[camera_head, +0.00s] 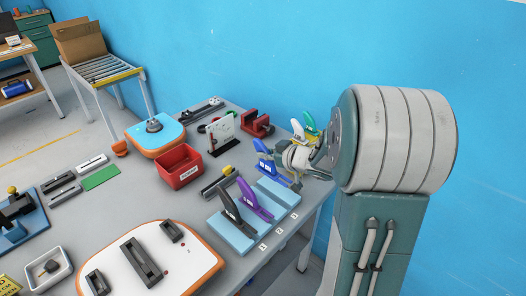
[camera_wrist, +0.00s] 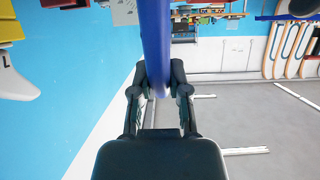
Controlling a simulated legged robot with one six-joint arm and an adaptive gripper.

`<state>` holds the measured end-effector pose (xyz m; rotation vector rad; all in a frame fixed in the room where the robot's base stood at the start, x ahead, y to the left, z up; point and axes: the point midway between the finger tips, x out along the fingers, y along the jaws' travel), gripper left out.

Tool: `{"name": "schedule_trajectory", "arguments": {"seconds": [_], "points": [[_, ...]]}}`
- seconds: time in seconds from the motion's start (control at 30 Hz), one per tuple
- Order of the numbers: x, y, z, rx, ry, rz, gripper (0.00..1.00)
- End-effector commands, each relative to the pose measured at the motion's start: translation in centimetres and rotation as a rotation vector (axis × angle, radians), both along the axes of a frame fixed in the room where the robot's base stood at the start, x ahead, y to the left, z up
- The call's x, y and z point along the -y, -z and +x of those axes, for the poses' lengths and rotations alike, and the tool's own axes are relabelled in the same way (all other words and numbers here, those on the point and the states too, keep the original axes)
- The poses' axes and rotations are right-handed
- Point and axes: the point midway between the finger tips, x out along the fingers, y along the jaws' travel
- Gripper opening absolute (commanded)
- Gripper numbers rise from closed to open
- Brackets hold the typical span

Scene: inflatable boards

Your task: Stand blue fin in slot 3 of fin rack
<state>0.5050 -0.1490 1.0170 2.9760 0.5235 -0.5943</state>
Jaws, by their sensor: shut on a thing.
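The blue fin (camera_head: 265,158) is held above the far end of the fin rack in the head view. In the wrist view the blue fin (camera_wrist: 155,45) shows edge-on as an upright blue strip. My gripper (camera_wrist: 160,92) is shut on its lower part. In the head view my gripper (camera_head: 291,178) is partly hidden by the fin and my arm. The light-blue fin rack (camera_head: 283,193) holds a black fin (camera_head: 231,206) and a purple fin (camera_head: 250,197), both standing. The far end of the rack has no fin in it. The rack's labels are too small to read surely.
White (camera_head: 298,130) and green (camera_head: 310,123) fins stand behind my gripper. A red bin (camera_head: 179,167), a red vise-like block (camera_head: 255,123) and a white board (camera_head: 153,262) share the grey table. The blue wall is close behind.

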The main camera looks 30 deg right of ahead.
Motion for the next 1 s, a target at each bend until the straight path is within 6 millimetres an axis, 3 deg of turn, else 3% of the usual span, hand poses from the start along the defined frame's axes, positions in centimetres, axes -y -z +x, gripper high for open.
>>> {"name": "schedule_trajectory", "arguments": {"seconds": [0.23, 0.8, 1.0], "points": [[-0.2, 0.8, -0.1, -0.004, 0.0, -0.005, 0.0], [-0.2, 5.4, -0.1, -0.003, 0.0, -0.003, 0.0], [-0.1, 5.8, -0.1, -0.001, 0.001, -0.006, 0.0]]}}
